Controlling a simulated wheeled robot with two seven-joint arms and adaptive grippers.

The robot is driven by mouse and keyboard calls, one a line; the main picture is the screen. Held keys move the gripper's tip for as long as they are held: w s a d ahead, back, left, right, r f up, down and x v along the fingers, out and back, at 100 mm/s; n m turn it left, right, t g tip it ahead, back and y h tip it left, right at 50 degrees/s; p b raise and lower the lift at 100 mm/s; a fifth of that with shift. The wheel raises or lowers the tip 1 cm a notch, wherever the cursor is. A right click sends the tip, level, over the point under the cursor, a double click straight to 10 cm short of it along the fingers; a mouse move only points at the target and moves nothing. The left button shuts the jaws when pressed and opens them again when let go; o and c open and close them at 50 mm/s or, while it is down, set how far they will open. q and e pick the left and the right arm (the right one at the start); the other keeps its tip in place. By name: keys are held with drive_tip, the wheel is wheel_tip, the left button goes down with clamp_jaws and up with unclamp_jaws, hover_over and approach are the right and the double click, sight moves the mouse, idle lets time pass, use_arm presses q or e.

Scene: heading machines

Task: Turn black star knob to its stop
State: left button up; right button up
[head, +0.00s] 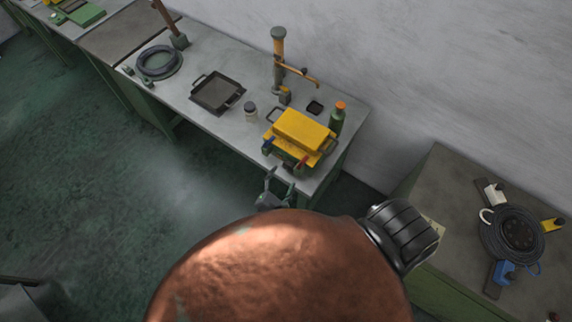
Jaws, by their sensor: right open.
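A small dark knob-like piece (304,71) sits on the orange cross arm (296,73) of an upright post (278,50) on the grey workbench. It is too small to tell whether it is star-shaped. My right gripper (280,180) is at the bench's front edge, in front of the yellow box and well below the post in the picture. Its two fingers are apart with nothing visible between them. It is clear of the knob. My left gripper is not in view.
A yellow box (304,130) with red and blue handles stands between the gripper and post. A green bottle (337,117), small jar (250,112), black tray (218,92) and hose coil (158,62) share the bench (205,125). A large copper-coloured rounded shape hides the lower middle.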

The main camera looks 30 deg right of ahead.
sight(290, 170)
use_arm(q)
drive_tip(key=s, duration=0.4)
use_arm(e)
drive_tip(key=x, duration=0.3)
drive_tip(key=p+x, duration=0.1)
drive_tip(key=x, duration=0.1)
drive_tip(key=shift+s+d+r, duration=0.1)
drive_tip(key=shift+s+d, duration=0.1)
drive_tip(key=shift+d, duration=0.15)
drive_tip(key=shift+w+d+f, duration=0.2)
drive_tip(key=shift+d, duration=0.25)
drive_tip(key=c, duration=1.2)
drive_tip(key=shift+o, duration=0.2)
drive_tip(key=m+t+b, duration=0.1)
drive_tip(key=b, duration=0.2)
drive_tip(key=f+m+t+b, duration=0.1)
drive_tip(key=m+b, duration=0.1)
drive_tip(key=b, duration=0.2)
drive_tip(key=shift+r+m+t+b, duration=0.15)
drive_tip(key=shift+m+t+b, duration=0.15)
drive_tip(key=shift+m+b, duration=0.3)
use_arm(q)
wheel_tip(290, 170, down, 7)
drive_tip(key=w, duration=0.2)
use_arm(e)
drive_tip(key=shift+r, duration=0.1)
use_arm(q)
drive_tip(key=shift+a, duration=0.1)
